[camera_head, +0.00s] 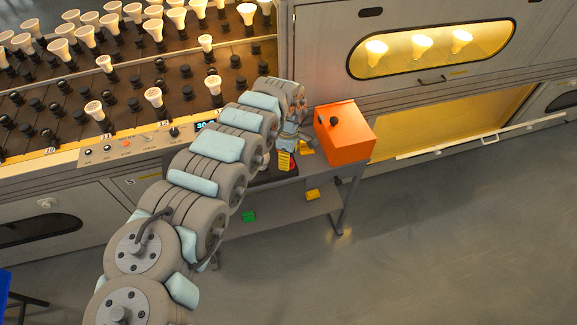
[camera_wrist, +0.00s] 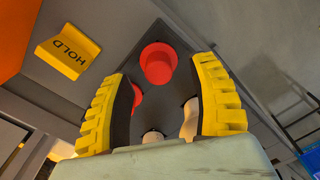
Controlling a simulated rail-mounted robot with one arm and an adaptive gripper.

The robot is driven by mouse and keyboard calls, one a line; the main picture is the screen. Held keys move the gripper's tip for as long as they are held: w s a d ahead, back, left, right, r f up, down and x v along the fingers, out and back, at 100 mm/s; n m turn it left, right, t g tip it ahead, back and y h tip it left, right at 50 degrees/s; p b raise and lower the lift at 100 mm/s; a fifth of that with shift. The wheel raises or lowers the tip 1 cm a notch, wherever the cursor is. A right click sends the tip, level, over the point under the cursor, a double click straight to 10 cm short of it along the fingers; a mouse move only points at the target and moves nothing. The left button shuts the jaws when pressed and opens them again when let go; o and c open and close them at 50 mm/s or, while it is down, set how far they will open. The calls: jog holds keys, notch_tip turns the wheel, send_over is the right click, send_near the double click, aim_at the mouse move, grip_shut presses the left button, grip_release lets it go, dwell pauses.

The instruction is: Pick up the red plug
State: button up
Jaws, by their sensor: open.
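A red plug (camera_wrist: 158,62), round and cup-like, stands on the dark top of a small table. It shows between and beyond my yellow fingertips in the wrist view. A second red piece (camera_wrist: 137,97) is partly hidden behind the left finger. My gripper (camera_wrist: 159,70) is open, with nothing held between its pads. In the head view my gripper (camera_head: 286,160) is low over the small table, and a bit of red (camera_head: 292,166) shows beside its yellow finger. Two pale rounded pieces (camera_wrist: 190,118) are close to the gripper's base, partly hidden.
An orange box (camera_head: 344,132) stands right of the gripper. A yellow HOLD tag (camera_wrist: 68,55) lies on the table beside it. Green (camera_head: 248,216) and yellow (camera_head: 313,194) tags are on the lower shelf (camera_head: 270,222). A rack of bulbs (camera_head: 130,70) is at upper left. The right floor is clear.

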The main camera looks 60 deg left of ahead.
jog(key=shift+f+b, duration=0.35)
jog(key=shift+f, duration=0.75)
grip_shut()
jog(key=shift+r, duration=0.1)
